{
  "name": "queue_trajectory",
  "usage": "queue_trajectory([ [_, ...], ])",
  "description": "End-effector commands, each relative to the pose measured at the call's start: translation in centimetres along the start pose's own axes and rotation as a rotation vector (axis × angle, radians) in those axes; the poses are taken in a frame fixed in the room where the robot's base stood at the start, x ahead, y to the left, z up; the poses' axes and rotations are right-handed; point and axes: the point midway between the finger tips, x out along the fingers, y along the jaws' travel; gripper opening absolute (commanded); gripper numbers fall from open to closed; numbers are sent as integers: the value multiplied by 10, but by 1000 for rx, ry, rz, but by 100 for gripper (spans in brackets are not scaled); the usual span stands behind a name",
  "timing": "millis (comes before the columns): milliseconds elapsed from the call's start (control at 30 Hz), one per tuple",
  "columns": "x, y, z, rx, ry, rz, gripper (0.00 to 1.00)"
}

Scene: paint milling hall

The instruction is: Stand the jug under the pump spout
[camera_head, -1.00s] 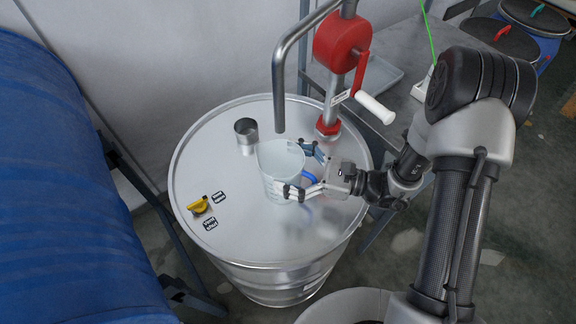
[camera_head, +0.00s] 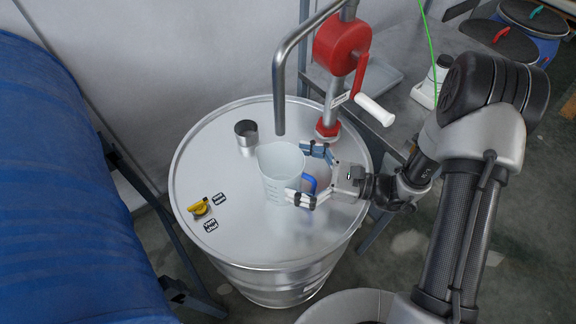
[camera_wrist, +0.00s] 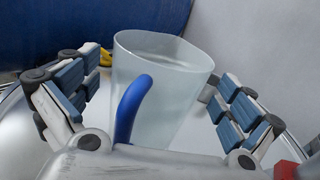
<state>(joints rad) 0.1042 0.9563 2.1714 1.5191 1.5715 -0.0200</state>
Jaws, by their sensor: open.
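The jug (camera_head: 279,174) is translucent with a blue handle, and stands upright on the metal drum lid. The pump spout (camera_head: 279,118) is a grey bent pipe coming down from the red pump (camera_head: 341,45). In the head view its open end shows just above the jug's rim; the exact gap in depth cannot be told. My gripper (camera_head: 311,176) is open on the jug's right, at the handle side. In the wrist view the jug (camera_wrist: 165,95) stands between the spread fingers with its handle towards me, and both fingers appear clear of it.
The drum (camera_head: 236,231) carries a small metal cup (camera_head: 247,133) and a yellow bung (camera_head: 199,206) with labels beside it. The red crank with its white grip (camera_head: 375,109) hangs right of the spout. A blue drum (camera_head: 60,190) lies left.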

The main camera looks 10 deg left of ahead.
Motion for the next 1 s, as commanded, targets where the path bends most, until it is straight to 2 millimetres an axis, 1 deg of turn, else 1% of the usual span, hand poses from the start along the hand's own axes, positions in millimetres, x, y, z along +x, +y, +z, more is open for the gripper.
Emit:
queue_trajectory([
  [33, -13, -1, 2, 1, 0, -7, 100],
  [100, -29, -2, 2, 1, 0, -9, 100],
  [300, -70, -1, 1, 0, 0, -7, 100],
  [400, -85, -1, 1, 0, -1, -4, 100],
  [500, -94, 0, 1, 1, -1, -3, 100],
  [633, -100, 0, 0, 1, 0, -1, 100],
  [733, -100, 0, 0, 0, 1, 1, 100],
  [800, -99, 2, 4, -13, 10, 15, 100],
  [867, -97, 6, 12, -39, 32, 47, 100],
  [967, -94, 18, 34, -122, 101, 143, 100],
  [1000, -92, 26, 44, -167, 139, 195, 100],
])
